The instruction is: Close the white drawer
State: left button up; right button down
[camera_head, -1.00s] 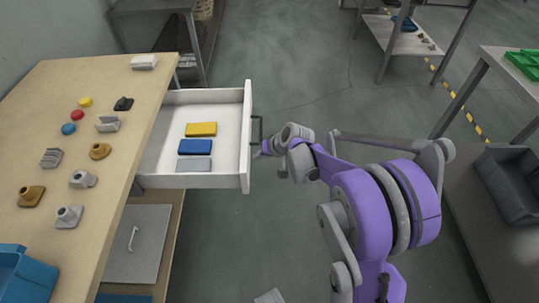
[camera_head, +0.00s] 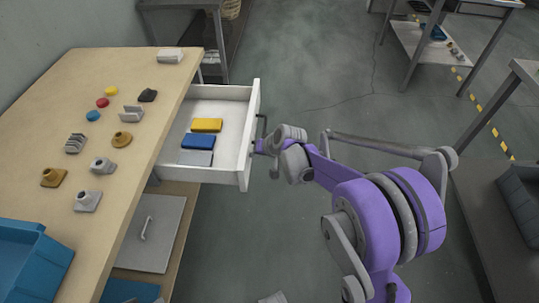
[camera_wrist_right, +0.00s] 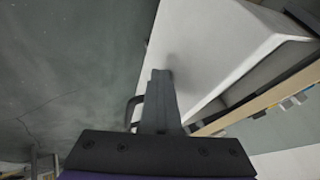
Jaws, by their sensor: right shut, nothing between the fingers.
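The white drawer (camera_head: 254,125) stands partly open from the right side of the wooden bench. Inside lie a yellow block (camera_head: 207,125), a blue block (camera_head: 198,142) and a grey block (camera_head: 193,158). A dark handle (camera_head: 265,124) is on its front; in the right wrist view the handle (camera_wrist_right: 130,112) is beside the fingers. My right gripper (camera_head: 260,146) is shut and empty, its tips at the outer face of the drawer front. In the right wrist view the fingers (camera_wrist_right: 160,85) overlap the white front (camera_wrist_right: 190,50); exact contact is hard to tell. My left gripper is not seen.
The bench top (camera_head: 150,75) holds several small fittings, coloured buttons and a blue bin (camera_head: 35,260). Open floor (camera_head: 310,80) lies right of the drawer; a dark table (camera_head: 490,200) stands farther right.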

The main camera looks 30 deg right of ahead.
jog(key=w+a, duration=0.4)
jog(key=a, duration=0.4)
jog(key=w+a, duration=0.5)
jog(key=a, duration=0.2)
jog(key=w+a, duration=0.5)
jog(key=a, duration=0.3)
jog(key=shift+w+a, duration=0.25)
jog(key=shift+a, duration=0.1)
jog(key=shift+w+a, duration=0.2)
jog(key=shift+a, duration=0.15)
jog(key=shift+a+r, duration=0.1)
